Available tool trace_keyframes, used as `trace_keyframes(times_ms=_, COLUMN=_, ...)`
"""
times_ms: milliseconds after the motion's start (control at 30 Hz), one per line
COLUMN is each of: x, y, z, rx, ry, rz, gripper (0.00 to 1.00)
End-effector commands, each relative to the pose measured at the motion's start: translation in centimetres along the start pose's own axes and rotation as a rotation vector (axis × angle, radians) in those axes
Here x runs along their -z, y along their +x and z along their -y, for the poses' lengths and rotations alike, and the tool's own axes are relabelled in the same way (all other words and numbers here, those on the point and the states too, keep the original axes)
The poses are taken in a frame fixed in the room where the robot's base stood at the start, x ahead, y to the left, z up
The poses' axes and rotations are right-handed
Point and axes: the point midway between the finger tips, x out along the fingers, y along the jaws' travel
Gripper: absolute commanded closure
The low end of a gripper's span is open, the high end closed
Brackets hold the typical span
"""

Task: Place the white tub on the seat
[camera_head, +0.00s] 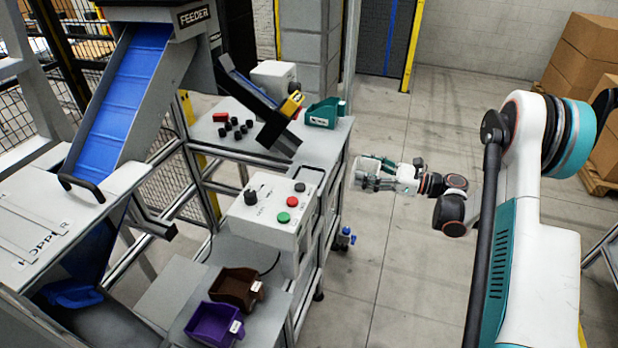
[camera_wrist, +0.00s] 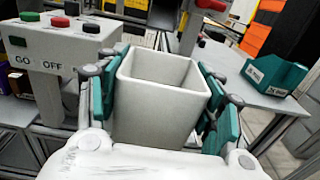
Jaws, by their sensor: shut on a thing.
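The white tub (camera_wrist: 160,118) is an open, empty, square-mouthed container, upright between the teal pads of my gripper (camera_wrist: 163,98). My gripper is shut on its sides. In the head view my gripper (camera_head: 384,178) holds the tub (camera_head: 367,166) in the air over the floor, just right of the grey workbench (camera_head: 335,140). The pads hide parts of the tub's sides. I cannot pick out a clear seat in either view.
A teal bin (camera_head: 325,112), several black pegs (camera_head: 233,128) and a dark chute (camera_head: 277,135) are on the workbench. The button box (camera_head: 272,208) stands nearer. A brown bin (camera_head: 237,288) and a purple bin (camera_head: 214,323) sit below.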

Motion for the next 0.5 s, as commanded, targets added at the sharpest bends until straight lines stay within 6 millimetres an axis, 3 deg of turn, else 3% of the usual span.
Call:
trace_keyframes(times_ms=167, x=0.3, y=1.5, z=-0.4, rx=-0.025, ry=0.0, rz=0.0, gripper=0.63)
trace_keyframes(times_ms=500, x=0.4, y=9.7, z=-0.6, rx=-0.024, ry=0.0, rz=0.0, gripper=0.63)
